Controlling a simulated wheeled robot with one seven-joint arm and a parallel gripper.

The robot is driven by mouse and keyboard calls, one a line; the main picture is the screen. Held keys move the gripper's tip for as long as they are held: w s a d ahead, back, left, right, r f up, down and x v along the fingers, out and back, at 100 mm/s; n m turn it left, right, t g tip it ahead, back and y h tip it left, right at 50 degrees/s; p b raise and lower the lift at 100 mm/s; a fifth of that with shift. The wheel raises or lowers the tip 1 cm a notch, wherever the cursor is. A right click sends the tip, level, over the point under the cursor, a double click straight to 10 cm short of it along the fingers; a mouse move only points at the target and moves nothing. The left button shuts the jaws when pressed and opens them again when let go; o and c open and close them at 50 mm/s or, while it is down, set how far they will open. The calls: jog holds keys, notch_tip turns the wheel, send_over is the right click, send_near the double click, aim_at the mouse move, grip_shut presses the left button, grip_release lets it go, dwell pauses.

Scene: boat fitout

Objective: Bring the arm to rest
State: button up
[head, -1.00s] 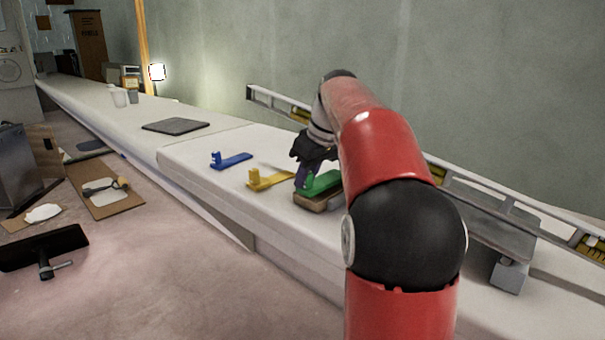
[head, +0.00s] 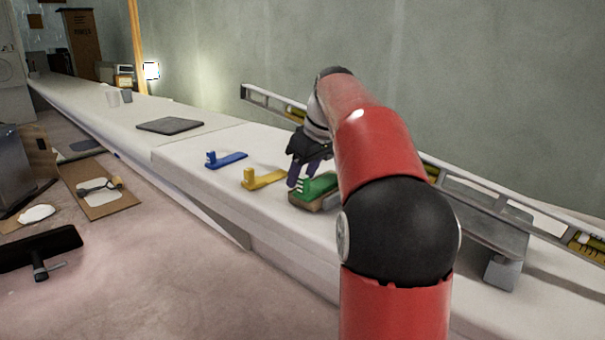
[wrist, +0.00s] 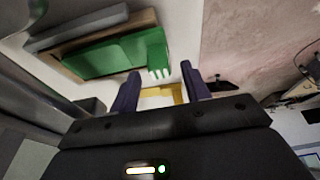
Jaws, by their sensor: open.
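My gripper (head: 300,172) is just above the white bench top in the head view, beside the green piece (head: 316,186). In the wrist view its two purple fingers (wrist: 163,88) stand apart with nothing between them. The green piece (wrist: 118,54) lies on a brown wooden block (wrist: 78,62), clear of the fingers. A yellow bracket (head: 264,179) lies to the left on the bench, and part of it shows beyond the fingers in the wrist view (wrist: 160,97). A blue bracket (head: 226,160) lies farther left.
A long spirit level (head: 272,104) runs along the back of the bench (head: 200,182) by the wall. A dark flat pad (head: 170,126) and cups (head: 113,97) lie farther along. A grey metal piece (head: 480,232) stands at right. Air above the bench is open.

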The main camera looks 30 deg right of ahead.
jog(key=a+p+v, duration=0.1)
jog(key=p+v, duration=0.1)
jog(key=v, duration=0.5)
jog(key=s+a+f+m+h, duration=0.15)
jog(key=s+a+f, duration=0.25)
jog(key=s+a, duration=0.6)
jog(key=s+a+f+m, duration=0.1)
jog(key=s+a+f, duration=0.2)
jog(key=s+f, duration=0.4)
jog(key=s+a+f+m+t, duration=0.1)
jog(key=s+a+f, duration=0.3)
jog(key=s+f, duration=0.3)
jog(key=shift+s+a+f, duration=0.25)
jog(key=shift+s+f, duration=0.1)
jog(key=shift+f, duration=0.3)
jog(key=shift+m, duration=0.25)
